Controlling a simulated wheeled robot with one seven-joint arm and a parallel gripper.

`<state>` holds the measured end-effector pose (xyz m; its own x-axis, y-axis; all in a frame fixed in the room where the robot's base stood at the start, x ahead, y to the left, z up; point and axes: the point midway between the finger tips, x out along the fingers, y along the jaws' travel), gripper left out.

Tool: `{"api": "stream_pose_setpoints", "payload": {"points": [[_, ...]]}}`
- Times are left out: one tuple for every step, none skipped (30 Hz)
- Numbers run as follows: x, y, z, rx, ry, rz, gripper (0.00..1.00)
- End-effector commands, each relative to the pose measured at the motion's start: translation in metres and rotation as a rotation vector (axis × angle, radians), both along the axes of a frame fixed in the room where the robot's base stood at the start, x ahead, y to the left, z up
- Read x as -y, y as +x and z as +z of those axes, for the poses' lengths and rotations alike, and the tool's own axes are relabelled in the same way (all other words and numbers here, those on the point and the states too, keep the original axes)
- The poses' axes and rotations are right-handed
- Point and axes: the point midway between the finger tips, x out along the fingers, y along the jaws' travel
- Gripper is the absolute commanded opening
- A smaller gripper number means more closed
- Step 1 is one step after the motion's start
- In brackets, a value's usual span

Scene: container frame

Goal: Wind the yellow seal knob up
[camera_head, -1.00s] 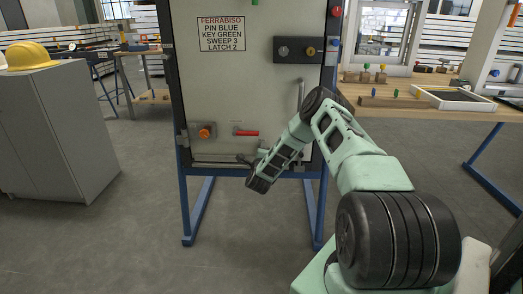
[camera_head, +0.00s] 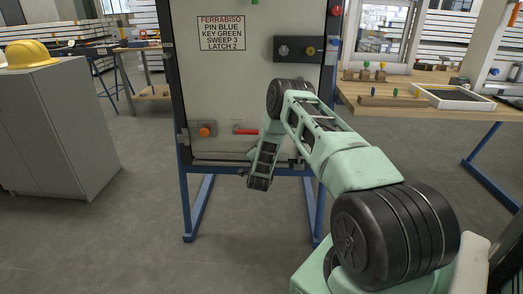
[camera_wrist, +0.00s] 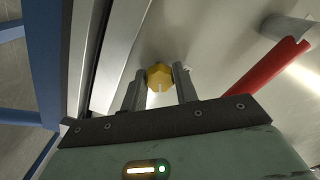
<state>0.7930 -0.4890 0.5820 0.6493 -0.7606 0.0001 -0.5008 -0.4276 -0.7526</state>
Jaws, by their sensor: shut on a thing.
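The yellow seal knob (camera_wrist: 159,76) is a small lobed knob near the bottom of the pale door panel (camera_head: 230,90). In the wrist view it sits between the two fingertips of my gripper (camera_wrist: 158,84), which are shut on it. A narrow pale slot or mark shows on the knob's face. In the head view my arm's last links hang in front of the door's lower edge and hide both the knob and my fingers.
A red lever (camera_wrist: 268,74) is close to the right of my gripper; it also shows in the head view (camera_head: 246,131). An orange knob (camera_head: 205,131) is left of it. A black plate (camera_head: 298,49) with two knobs is higher up. A workbench (camera_head: 420,110) stands right.

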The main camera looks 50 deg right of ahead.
Motion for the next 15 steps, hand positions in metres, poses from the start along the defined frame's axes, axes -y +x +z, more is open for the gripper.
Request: {"api": "stream_pose_setpoints", "payload": {"points": [[-0.0008,0.0007,0.0003,-0.034,-0.03,0.002,0.07],[-0.001,0.0007,0.0002,-0.055,-0.049,0.001,0.07],[-0.0011,0.0008,0.0002,-0.083,-0.073,0.003,0.07],[-0.0012,0.0008,0.0001,-0.105,-0.092,0.003,0.07],[-0.0009,0.0006,0.0,-0.128,-0.11,0.002,0.07],[-0.0012,0.0008,-0.0001,-0.156,-0.134,0.002,0.07],[-0.0013,0.0009,-0.0002,-0.178,-0.152,0.003,0.07],[-0.001,0.0007,-0.0001,-0.2,-0.172,0.002,0.07],[-0.0013,0.0009,-0.0001,-0.228,-0.196,0.002,0.07],[-0.0014,0.0008,-0.0001,-0.25,-0.214,0.002,0.07],[-0.001,0.0007,-0.0001,-0.272,-0.234,0.001,0.07],[-0.0013,0.0009,0.0,-0.3,-0.258,0.003,0.07],[-0.0013,0.0009,-0.0002,-0.322,-0.277,0.003,0.07],[-0.0012,0.0008,-0.0003,-0.344,-0.295,0.002,0.07],[-0.0011,0.0007,-0.0003,-0.373,-0.319,0.002,0.07]]}}
